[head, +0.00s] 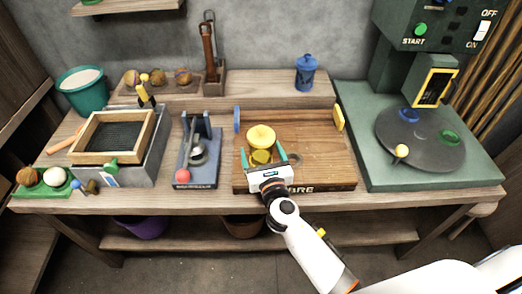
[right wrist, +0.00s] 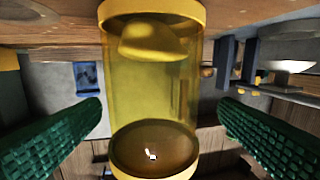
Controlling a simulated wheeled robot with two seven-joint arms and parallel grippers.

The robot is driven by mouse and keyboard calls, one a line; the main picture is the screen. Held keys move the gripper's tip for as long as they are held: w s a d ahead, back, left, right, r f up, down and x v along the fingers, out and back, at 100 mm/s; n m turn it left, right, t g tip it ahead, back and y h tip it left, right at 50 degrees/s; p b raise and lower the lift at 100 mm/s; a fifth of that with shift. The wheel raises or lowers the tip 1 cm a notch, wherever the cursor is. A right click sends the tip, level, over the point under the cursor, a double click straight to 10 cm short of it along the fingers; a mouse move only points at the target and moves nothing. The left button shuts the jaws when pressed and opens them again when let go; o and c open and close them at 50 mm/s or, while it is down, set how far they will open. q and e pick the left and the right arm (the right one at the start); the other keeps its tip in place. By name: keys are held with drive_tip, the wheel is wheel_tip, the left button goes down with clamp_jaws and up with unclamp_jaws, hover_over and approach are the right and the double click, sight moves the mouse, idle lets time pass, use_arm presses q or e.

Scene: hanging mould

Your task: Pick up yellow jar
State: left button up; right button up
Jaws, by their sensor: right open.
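The yellow jar (head: 261,135) stands on the wooden board (head: 310,150) near the front middle of the bench. It is see-through yellow with a thicker yellow rim and base. My right gripper (head: 263,149) comes in from the front, its two green fingers open on either side of the jar. In the right wrist view the jar (right wrist: 150,75) fills the middle between the ribbed fingers. Gaps show between the jar and both fingers there. My left gripper is out of view.
Left of the board stands a blue press with a red-knobbed lever (head: 183,175). A green machine with a round turntable (head: 420,140) stands to the right. A blue lidded jar (head: 305,73) stands on the raised back shelf. The board's right part is clear.

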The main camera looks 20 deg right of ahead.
drive_tip(key=w, duration=0.5)
drive_tip(key=shift+d+f, duration=0.35)
drive_tip(key=shift+d, duration=0.05)
drive_tip(key=shift+s+r, duration=0.1)
drive_tip(key=c, duration=1.3)
wheel_tip(320, 180, up, 10)
drive_tip(key=p, duration=0.6)
drive_tip(key=shift+s+r, duration=0.1)
drive_tip(key=shift+r, duration=0.1)
drive_tip(key=s+r+p, duration=0.2)
drive_tip(key=p, duration=0.1)
drive_tip(key=s+a+r+p, duration=0.1)
drive_tip(key=r+p, duration=0.1)
drive_tip(key=r, duration=0.1)
drive_tip(key=s+r+p, duration=0.2)
drive_tip(key=p, duration=0.1)
drive_tip(key=shift+s+a+r+p, duration=0.3)
drive_tip(key=shift+r+p, duration=0.05)
